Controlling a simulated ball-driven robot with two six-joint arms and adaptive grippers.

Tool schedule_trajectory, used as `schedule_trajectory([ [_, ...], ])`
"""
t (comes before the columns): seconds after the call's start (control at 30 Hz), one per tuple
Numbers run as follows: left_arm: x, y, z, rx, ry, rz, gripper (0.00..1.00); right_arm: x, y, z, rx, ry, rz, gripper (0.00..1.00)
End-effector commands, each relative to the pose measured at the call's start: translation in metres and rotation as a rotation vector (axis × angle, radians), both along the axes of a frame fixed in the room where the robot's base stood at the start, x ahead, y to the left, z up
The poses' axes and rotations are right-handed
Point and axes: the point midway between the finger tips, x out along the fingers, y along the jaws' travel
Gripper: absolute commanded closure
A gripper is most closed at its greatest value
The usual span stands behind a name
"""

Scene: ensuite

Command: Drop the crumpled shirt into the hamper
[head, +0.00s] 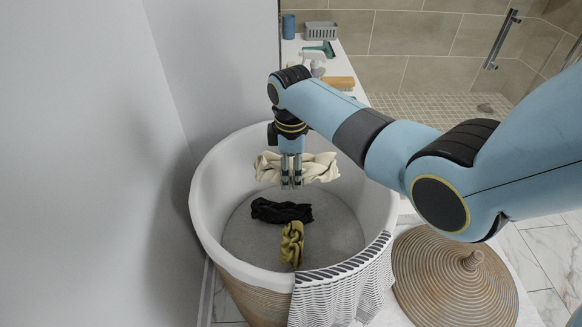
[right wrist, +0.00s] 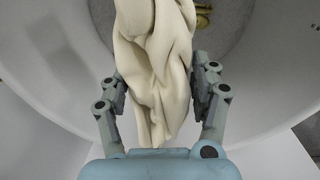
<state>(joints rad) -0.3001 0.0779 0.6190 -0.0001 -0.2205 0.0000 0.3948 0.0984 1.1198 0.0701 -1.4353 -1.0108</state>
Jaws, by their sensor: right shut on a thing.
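The crumpled shirt (head: 318,168) is cream-coloured and bunched up. My right gripper (head: 291,184) is shut on it and holds it inside the mouth of the hamper, above the hamper's floor. In the right wrist view the shirt (right wrist: 155,70) lies between the two fingers of the right gripper (right wrist: 160,88). The hamper (head: 212,225) is a large round basket with a white lining and a woven outside. A black cloth (head: 281,211) and an olive-yellow cloth (head: 291,244) lie on its floor. My left gripper is not in view.
A striped towel (head: 345,285) hangs over the hamper's front right rim. A round woven lid (head: 455,280) lies to the right of the hamper. A grey wall (head: 90,160) stands close on the left. A counter with a brush, a grey basket (head: 321,30) and a blue cup (head: 289,26) is behind.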

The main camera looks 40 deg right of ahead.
Motion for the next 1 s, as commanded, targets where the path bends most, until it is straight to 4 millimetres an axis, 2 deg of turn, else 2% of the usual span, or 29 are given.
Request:
schedule_trajectory([
  [0.13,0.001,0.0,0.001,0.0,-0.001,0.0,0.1,0.001,0.0,0.002,0.0,-0.001,0.0,0.74],
  [0.17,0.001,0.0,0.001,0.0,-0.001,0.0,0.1,0.001,0.0,0.002,0.0,-0.001,0.0,0.36],
  [0.37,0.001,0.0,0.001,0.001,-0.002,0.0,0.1,0.0,0.0,0.002,-0.001,-0.001,0.0,0.1],
  [0.73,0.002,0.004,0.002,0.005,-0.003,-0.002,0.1,0.0,0.0,0.007,-0.001,-0.001,0.0,0.09],
  [0.87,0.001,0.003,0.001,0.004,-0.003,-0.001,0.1,0.001,0.0,0.027,-0.001,-0.004,-0.001,0.09],
  [1.0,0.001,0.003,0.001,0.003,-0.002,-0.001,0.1,-0.001,0.001,0.059,-0.001,-0.004,0.0,0.09],
])
